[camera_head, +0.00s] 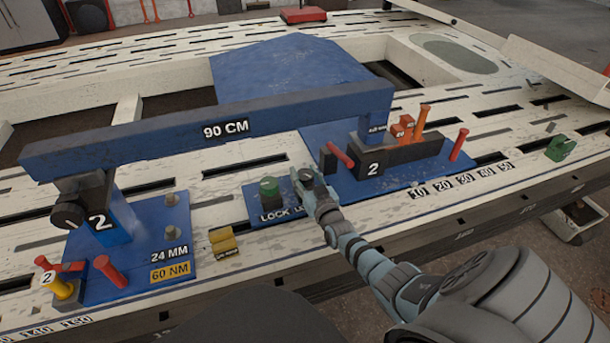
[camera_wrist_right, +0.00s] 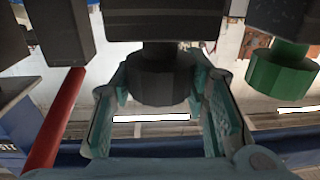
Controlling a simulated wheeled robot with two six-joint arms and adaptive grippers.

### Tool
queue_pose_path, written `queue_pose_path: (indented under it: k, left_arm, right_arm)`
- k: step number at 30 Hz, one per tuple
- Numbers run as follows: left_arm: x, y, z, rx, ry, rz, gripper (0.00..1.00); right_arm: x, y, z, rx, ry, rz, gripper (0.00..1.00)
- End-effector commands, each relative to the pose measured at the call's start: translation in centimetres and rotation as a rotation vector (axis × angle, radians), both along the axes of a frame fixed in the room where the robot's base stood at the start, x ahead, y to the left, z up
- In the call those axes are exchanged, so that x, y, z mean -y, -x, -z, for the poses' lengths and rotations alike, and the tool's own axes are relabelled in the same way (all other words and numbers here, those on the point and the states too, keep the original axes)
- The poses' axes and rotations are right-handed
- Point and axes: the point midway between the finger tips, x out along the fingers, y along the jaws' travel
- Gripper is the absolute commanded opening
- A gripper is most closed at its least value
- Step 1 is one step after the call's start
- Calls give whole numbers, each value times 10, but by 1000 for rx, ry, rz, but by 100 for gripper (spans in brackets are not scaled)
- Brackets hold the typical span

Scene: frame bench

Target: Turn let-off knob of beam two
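The blue beam marked 90 CM (camera_head: 150,135) spans the bench between two blue bases bearing the number 2. In front of it, a small blue plate (camera_head: 256,192) carries a green knob (camera_head: 269,187) over the word LOCK and a dark knob (camera_head: 306,174) over a partly hidden label starting with L. My right gripper (camera_head: 313,188) is at the dark knob. In the right wrist view, the dark knob (camera_wrist_right: 160,78) sits between the spread fingers, with narrow gaps seeming to show beside it. The green knob (camera_wrist_right: 282,70) is to the right, outside the fingers. My left gripper is out of view.
A red pin (camera_head: 341,155) and a black block (camera_head: 395,153) stand just right of the gripper; the red pin (camera_wrist_right: 55,120) is left of the fingers in the wrist view. A yellow piece (camera_head: 222,240) lies left of the plate. A green piece (camera_head: 561,148) lies far right.

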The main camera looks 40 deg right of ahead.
Motion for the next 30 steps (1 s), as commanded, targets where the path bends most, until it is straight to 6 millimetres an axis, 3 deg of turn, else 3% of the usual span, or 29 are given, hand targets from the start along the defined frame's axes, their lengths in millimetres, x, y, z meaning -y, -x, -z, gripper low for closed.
queue_pose_path:
  k: [2, 8, 21, 25, 30]
  left_arm:
    - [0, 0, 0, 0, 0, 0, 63]
    - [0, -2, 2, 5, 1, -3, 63]
    - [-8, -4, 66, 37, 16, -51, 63]
    - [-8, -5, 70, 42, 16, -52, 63]
    - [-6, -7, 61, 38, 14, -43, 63]
  right_arm:
    - [0, 0, 0, 0, 0, 0, 14]
    - [-1, 0, -1, -1, -1, 11, 14]
    - [-2, 0, -1, -3, -3, 231, 14]
    - [-2, -1, 1, -2, -3, 324, 14]
    - [-2, 0, 2, -2, -2, 430, 14]
